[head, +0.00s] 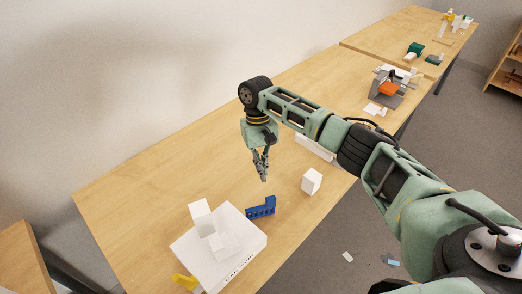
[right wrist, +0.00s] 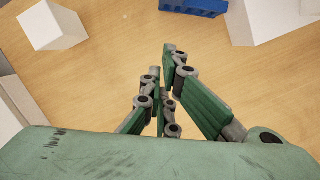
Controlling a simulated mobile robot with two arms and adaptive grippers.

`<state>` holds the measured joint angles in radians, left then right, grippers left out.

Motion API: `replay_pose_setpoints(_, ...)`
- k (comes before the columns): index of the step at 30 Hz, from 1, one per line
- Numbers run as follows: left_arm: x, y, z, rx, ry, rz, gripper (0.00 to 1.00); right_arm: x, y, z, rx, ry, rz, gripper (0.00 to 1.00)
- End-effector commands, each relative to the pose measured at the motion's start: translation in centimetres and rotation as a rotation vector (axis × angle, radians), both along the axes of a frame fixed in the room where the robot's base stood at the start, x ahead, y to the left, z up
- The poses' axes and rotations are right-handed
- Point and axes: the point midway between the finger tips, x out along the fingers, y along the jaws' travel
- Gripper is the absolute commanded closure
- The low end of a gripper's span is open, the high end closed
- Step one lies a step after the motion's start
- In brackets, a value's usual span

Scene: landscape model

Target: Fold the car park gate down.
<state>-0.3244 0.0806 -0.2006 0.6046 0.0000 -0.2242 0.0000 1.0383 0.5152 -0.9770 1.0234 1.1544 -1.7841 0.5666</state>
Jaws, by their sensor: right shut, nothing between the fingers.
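A white model base (head: 225,268) with dark lettering on its front edge sits near the front of the table. A white block (head: 201,217) and smaller white parts stand on it. A yellow piece (head: 185,281) shows at its front left. A blue slotted piece (head: 261,207) stands just right of the base. I cannot tell which part is the gate. My right gripper (head: 264,172) points down, shut and empty, above bare table behind the blue piece. In the right wrist view, the blue piece (right wrist: 195,5) and white base (right wrist: 262,24) lie beyond my right gripper (right wrist: 164,65).
A loose white block (head: 311,181) stands right of the blue piece and also shows in the right wrist view (right wrist: 50,26). A long white piece (head: 315,147) lies behind my forearm. A grey and orange device (head: 387,88) stands farther back. The table's left side is clear.

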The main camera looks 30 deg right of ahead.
Motion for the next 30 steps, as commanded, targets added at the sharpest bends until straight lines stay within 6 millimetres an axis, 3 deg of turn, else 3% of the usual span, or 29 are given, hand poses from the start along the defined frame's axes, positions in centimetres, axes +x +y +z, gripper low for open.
replay_pose_setpoints(2,1.6,-0.1,0.7,-0.002,-0.022,0.0,0.47,-0.6,0.0,-1.3,-0.001,0.002,0.0,1.0)
replay_pose_setpoints(6,4.3,-0.3,1.9,-0.007,-0.063,-0.001,0.47,-2.4,0.3,-0.9,0.0,0.0,0.002,1.0)
replay_pose_setpoints(9,5.0,-0.4,2.5,-0.008,-0.074,-0.001,0.47,-3.3,0.5,-1.0,-0.001,0.0,0.001,1.0)
replay_pose_setpoints(21,2.2,-0.2,2.5,-0.004,-0.031,0.0,0.47,-4.3,0.8,-1.2,0.0,0.0,0.0,1.0)
replay_pose_setpoints(30,2.4,-0.2,3.0,-0.003,-0.034,0.0,0.47,-4.3,0.8,-1.0,0.0,0.001,-0.012,1.0)
